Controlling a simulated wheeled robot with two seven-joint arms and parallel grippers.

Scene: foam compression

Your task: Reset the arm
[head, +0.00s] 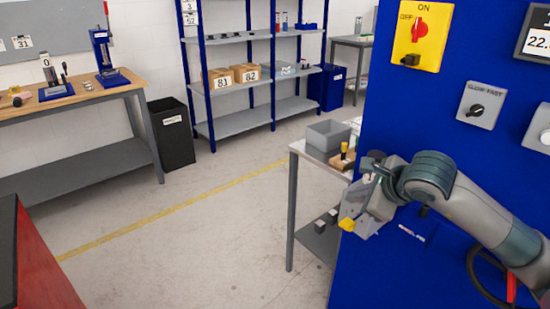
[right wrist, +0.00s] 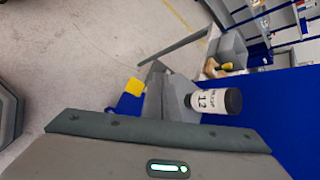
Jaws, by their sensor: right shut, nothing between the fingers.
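My right arm comes in from the right in the head view, in front of a blue machine panel (head: 400,265). My right gripper (head: 352,218) is shut and empty, with a yellow piece at its tip. In the right wrist view the gripper fingers (right wrist: 160,92) show grey, with the yellow piece beside them. A white cylinder with a black end and a label (right wrist: 213,101) shows beside the fingers; what it rests on is unclear. The panel carries a red switch on a yellow plate (head: 421,32) marked ON and OFF. My left gripper is not in view.
A grey bin (head: 328,136) stands on a small table (head: 300,147) behind the gripper. Shelves (head: 236,124) and a workbench (head: 84,94) stand at the back, with a black waste bin (head: 172,135) between them. A red-sided surface (head: 43,264) is at lower left. The middle floor is clear.

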